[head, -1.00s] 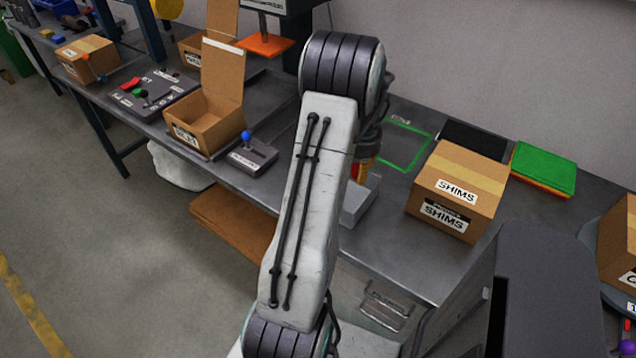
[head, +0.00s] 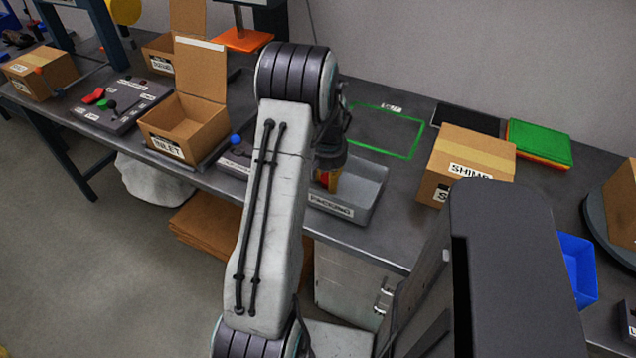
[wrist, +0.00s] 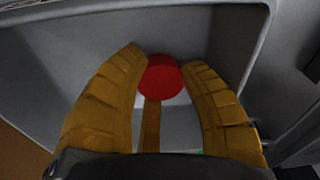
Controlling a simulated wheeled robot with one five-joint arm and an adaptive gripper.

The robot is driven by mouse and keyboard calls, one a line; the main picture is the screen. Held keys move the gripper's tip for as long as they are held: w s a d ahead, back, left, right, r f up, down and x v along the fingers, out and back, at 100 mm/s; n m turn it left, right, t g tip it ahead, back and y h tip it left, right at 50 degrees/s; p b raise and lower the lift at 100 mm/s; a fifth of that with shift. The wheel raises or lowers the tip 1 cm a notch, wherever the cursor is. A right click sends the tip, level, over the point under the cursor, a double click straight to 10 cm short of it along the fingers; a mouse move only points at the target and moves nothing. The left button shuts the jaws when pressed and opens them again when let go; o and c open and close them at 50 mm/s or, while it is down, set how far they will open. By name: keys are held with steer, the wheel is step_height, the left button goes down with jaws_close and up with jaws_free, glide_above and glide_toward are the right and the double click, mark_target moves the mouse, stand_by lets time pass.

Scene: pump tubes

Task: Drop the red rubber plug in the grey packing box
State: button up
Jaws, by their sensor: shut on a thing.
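The grey packing box (head: 366,192) is an open grey tray with a "PACKING" label, standing near the front edge of the bench. My gripper (head: 326,184) is over its left part, pointing down, partly hidden behind my arm. In the wrist view my gripper (wrist: 165,75) has its two yellow-brown fingers closed on the red rubber plug (wrist: 161,79), a round red piece held at the fingertips. The grey walls of the packing box (wrist: 245,45) surround the fingers there. The plug is hidden in the head view. I cannot tell its height above the box floor.
A closed "SHIMS" carton (head: 470,152) stands right of the box. An open "INLET" carton (head: 188,125) and a blue-knobbed lever unit (head: 236,150) are to the left. A green outlined area (head: 388,130) behind the box is clear. A blue bin (head: 576,268) is at the right.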

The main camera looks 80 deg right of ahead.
mark_target(327, 182)
steer(key=shift+w+f, duration=0.1)
steer(key=shift+f, duration=0.35)
steer(key=shift+f, duration=0.15)
steer(key=o, duration=0.7)
steer(key=shift+r, duration=0.75)
steer(key=r, duration=0.3)
steer(key=a+r+b, duration=0.1)
steer(key=r, duration=0.3)
steer(key=r+b, duration=0.1)
steer(key=r, duration=0.3)
steer(key=shift+a, duration=0.15)
